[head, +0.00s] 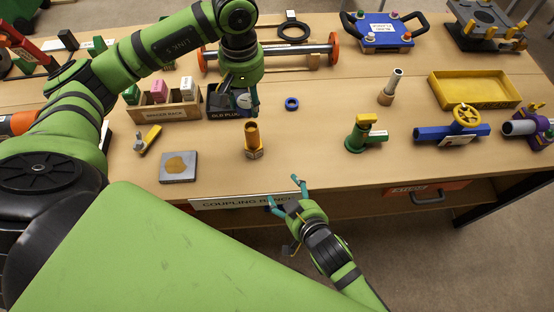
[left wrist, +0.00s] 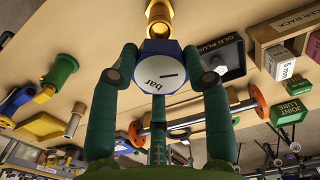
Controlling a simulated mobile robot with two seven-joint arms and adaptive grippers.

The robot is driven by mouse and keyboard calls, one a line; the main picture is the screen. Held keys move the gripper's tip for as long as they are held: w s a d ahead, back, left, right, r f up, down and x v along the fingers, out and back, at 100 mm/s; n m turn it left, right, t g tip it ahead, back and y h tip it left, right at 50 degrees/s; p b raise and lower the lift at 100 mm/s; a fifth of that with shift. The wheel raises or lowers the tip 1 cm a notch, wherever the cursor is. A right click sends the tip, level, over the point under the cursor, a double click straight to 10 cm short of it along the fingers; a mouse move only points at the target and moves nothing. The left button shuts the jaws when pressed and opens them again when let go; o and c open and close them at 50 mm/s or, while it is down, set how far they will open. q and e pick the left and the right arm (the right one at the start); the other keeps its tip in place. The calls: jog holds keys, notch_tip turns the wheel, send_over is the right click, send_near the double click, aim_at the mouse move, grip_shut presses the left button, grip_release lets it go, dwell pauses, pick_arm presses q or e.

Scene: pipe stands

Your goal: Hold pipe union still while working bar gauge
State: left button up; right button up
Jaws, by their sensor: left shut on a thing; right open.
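The bar gauge (head: 243,101) has a white dial and a blue rim. My left gripper (head: 240,100) is shut on it, and the left wrist view shows its dial (left wrist: 160,77) between the two fingers. The brass pipe union (head: 253,142) stands upright on the bench, nearer the front edge than the gauge. In the left wrist view the union (left wrist: 159,14) shows just beyond the gauge; I cannot tell whether they touch. My right gripper (head: 287,194) is open and empty by the bench's front edge, in front of the union and apart from it.
The dark old plug tray (head: 216,104) lies behind the union, beside the wooden spacer rack (head: 179,110). A grey plate (head: 178,168) lies to the left. A blue ring (head: 292,103) and green valve (head: 360,137) are to the right. Bench around the union is clear.

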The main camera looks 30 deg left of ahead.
aim_at(257, 136)
pick_arm(q)
jog(key=shift+w, duration=0.15)
pick_arm(e)
jog(key=w+a+r+n+t+y, duration=0.1)
jog(key=a+r+y, duration=0.1)
jog(key=r, duration=0.3)
jog(key=w+a+r+n+y, duration=0.1)
jog(key=w+a+r, duration=0.15)
jog(key=r, duration=0.25)
jog(key=x, duration=1.1)
jog(key=shift+s+a+f, duration=0.2)
jog(key=shift+a+f, duration=0.05)
jog(key=shift+a, duration=0.15)
jog(key=c, duration=1.5)
jog(key=shift+s+d, duration=0.1)
